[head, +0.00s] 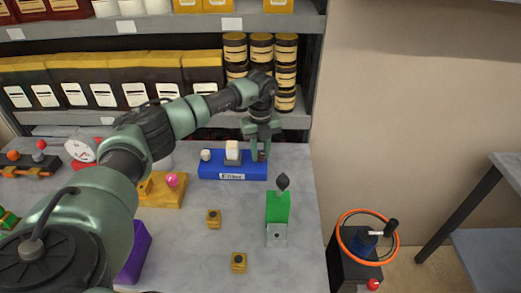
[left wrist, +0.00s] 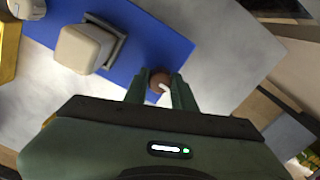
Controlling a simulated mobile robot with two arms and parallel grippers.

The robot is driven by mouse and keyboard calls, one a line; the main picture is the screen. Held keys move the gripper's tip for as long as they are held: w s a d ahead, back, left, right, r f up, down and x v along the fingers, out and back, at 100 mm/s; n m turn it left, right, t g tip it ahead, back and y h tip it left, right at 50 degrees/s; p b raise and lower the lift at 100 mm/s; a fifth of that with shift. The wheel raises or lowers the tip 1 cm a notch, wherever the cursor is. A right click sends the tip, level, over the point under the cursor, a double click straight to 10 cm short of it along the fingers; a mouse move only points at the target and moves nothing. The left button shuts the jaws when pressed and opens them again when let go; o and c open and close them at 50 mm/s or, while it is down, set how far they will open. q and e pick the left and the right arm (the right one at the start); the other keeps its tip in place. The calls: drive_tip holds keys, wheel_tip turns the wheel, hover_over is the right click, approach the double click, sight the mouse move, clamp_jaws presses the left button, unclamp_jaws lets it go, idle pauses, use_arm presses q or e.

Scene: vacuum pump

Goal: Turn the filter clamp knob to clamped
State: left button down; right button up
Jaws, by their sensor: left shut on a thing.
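The blue filter base (head: 231,171), with a "Filter" label on its front, sits on the table. A pale block on a grey seat (head: 232,152) stands at its middle, and a small white knob (head: 206,155) stands at its left end. My left gripper (head: 262,150) points down at the base's right end. It is shut on a brown round knob (left wrist: 159,81) with a white mark, which shows between the fingers in the left wrist view. The blue base also shows there (left wrist: 125,60). The knob's exact angle is hard to tell. My right gripper is not in view.
A green block with a dark knob (head: 278,207) stands on the grey table (head: 200,250) near its right edge. Small yellow blocks (head: 214,218) lie in front. A shelf of jars (head: 260,52) rises behind. A black unit with an orange ring (head: 367,235) stands right of the table.

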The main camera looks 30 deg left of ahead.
sight(260, 153)
use_arm(q)
drive_tip(key=shift+w+a+r+n, duration=0.1)
drive_tip(key=shift+n, duration=0.3)
drive_tip(key=c, duration=1.2)
unclamp_jaws()
drive_tip(key=shift+o, duration=0.2)
wheel_tip(260, 153, up, 8)
drive_tip(key=shift+f+b, duration=0.1)
drive_tip(key=shift+b, duration=0.65)
